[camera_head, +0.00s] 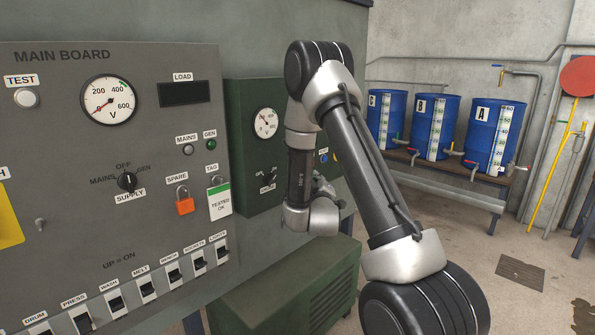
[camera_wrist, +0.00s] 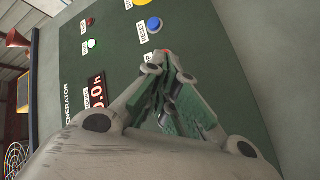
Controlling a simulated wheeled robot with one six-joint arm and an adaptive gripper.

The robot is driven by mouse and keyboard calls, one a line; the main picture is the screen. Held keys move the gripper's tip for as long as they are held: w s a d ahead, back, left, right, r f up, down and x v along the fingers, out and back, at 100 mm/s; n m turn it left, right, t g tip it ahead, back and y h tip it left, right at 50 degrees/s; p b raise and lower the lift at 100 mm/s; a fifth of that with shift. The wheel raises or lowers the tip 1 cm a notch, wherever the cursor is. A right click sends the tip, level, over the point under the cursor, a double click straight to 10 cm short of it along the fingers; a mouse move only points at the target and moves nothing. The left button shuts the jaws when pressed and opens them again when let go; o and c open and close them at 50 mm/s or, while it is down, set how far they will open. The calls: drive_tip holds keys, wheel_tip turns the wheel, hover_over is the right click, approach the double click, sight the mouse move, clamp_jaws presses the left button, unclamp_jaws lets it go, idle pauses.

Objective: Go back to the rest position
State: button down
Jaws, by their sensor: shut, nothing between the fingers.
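My gripper (camera_wrist: 168,65) is in the wrist view with its fingertips together and nothing between them. It points at the dark green generator panel (camera_wrist: 215,60), near a blue RESET button (camera_wrist: 154,25). I cannot tell if a fingertip touches the panel. In the head view my arm reaches across the middle, bent at the elbow, and its wrist is beside the green generator box (camera_head: 240,150). My gripper is mostly hidden there behind the arm.
The grey main board (camera_head: 130,215) with switches and gauges fills the left. A green cabinet (camera_head: 285,285) stands low below the generator box. Several blue barrels (camera_head: 437,125) stand on a bench (camera_head: 470,190) at the back right. The floor (camera_head: 470,235) at right is mostly clear.

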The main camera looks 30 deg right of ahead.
idle(0.6)
wheel_tip(320, 180, down, 12)
drive_tip(key=s+a+m+g+y, duration=0.2)
drive_tip(key=g+y, duration=0.2)
drive_tip(key=g, duration=0.1)
drive_tip(key=s+a+f+m+g+y, duration=0.25)
drive_tip(key=s+a+g, duration=0.35)
drive_tip(key=s, duration=0.3)
drive_tip(key=s+a+r+g+y, duration=0.1)
drive_tip(key=s+a+r, duration=0.1)
drive_tip(key=s+r, duration=2.5)
drive_tip(key=shift+s+a+r+y, duration=0.2)
drive_tip(key=shift+a+r+y, duration=0.1)
drive_tip(key=shift+a+y, duration=0.1)
